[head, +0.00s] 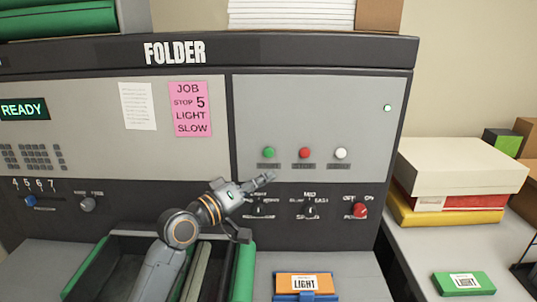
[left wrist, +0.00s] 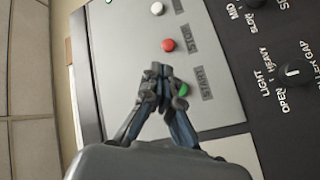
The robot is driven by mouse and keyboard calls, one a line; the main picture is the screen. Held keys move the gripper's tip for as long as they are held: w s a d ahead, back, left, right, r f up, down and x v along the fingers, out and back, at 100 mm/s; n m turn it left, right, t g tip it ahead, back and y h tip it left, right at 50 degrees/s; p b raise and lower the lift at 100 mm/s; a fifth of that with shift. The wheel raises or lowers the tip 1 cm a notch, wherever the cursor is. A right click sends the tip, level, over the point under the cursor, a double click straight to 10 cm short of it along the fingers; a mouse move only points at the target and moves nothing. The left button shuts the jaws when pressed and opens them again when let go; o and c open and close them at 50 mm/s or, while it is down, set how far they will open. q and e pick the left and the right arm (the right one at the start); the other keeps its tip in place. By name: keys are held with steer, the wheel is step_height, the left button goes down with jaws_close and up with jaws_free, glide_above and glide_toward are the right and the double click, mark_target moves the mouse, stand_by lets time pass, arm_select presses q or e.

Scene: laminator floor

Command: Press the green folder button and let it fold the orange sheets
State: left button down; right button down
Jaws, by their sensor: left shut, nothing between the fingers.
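The folder's green button (head: 269,152) is the leftmost of three on the grey panel, with a red button (head: 304,153) and a white button (head: 341,153) to its right. My left gripper (head: 267,178) is shut and empty, just below the green button in the head view. In the left wrist view the shut fingertips (left wrist: 160,70) partly overlap the green button (left wrist: 183,90); I cannot tell whether they touch it. Orange sheets (head: 288,281) with a LIGHT label sit in a blue holder at the front of the machine. My right gripper is not in view.
A green READY display (head: 24,109) and a pink note (head: 190,109) reading JOB STOP 5 LIGHT SLOW are on the machine. Knobs (head: 310,210) line the dark strip below the buttons. A green LIGHT pack (head: 464,284) and stacked boxes (head: 458,170) are on the right table.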

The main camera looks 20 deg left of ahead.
mark_target(269, 153)
arm_select(q)
steer(key=shift+w, duration=0.15)
steer(key=w+a+b, duration=0.2)
steer(key=w+b, duration=0.2)
steer(key=w, duration=0.4)
steer(key=shift+w+a, duration=0.15)
steer(key=shift+a, duration=0.1)
steer(key=shift+w, duration=0.1)
stand_by(1.4)
steer(key=shift+w+a+b, duration=0.1)
steer(key=shift+w+b, duration=0.2)
steer(key=shift+b, duration=0.05)
